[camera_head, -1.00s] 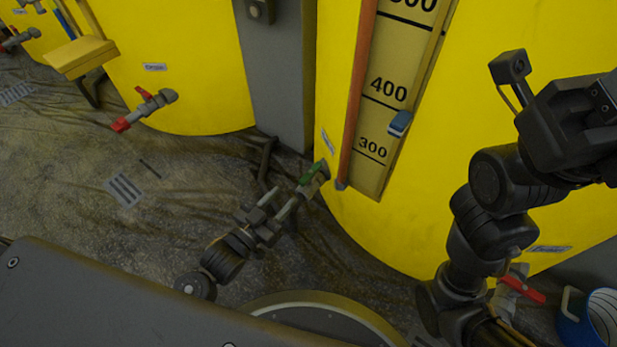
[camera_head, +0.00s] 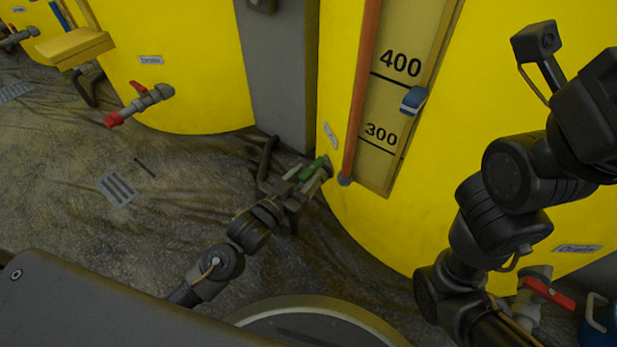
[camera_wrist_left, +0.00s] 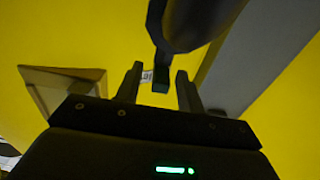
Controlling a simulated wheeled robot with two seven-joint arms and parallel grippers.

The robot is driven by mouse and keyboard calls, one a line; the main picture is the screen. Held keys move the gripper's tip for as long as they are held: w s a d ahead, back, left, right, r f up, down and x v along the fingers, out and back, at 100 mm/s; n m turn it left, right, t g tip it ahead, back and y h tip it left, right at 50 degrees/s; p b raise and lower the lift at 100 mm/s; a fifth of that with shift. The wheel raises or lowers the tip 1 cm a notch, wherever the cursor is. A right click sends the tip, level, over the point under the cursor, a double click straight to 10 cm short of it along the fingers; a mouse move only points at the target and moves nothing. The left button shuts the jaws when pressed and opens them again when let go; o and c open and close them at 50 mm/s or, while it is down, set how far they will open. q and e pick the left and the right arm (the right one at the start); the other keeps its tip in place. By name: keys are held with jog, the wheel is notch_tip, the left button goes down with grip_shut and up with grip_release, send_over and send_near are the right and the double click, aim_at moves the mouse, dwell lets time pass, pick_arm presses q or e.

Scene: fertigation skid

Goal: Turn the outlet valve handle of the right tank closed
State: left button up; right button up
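The right tank (camera_head: 455,190) is the large yellow one with the level scale. A valve with a green handle (camera_head: 318,166) sticks out low on its left side. My left gripper (camera_head: 307,179) is at this handle, its fingers reaching up to it. In the left wrist view the open fingers (camera_wrist_left: 159,84) stand either side of the handle's dark green end (camera_wrist_left: 161,84), with gaps visible on both sides. A grey valve body or pipe (camera_wrist_left: 198,18) shows above. A second valve, with a red handle (camera_head: 549,293), is low at the right. My right gripper is out of view.
A grey column (camera_head: 276,75) stands between the right tank and another yellow tank (camera_head: 185,60), which has a red-handled valve (camera_head: 138,102). A blue container (camera_head: 598,322) is at the lower right. Creased sheeting (camera_head: 70,190) covers the floor.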

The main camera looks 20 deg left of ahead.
pick_arm(q)
jog(key=shift+x, duration=0.85)
grip_shut()
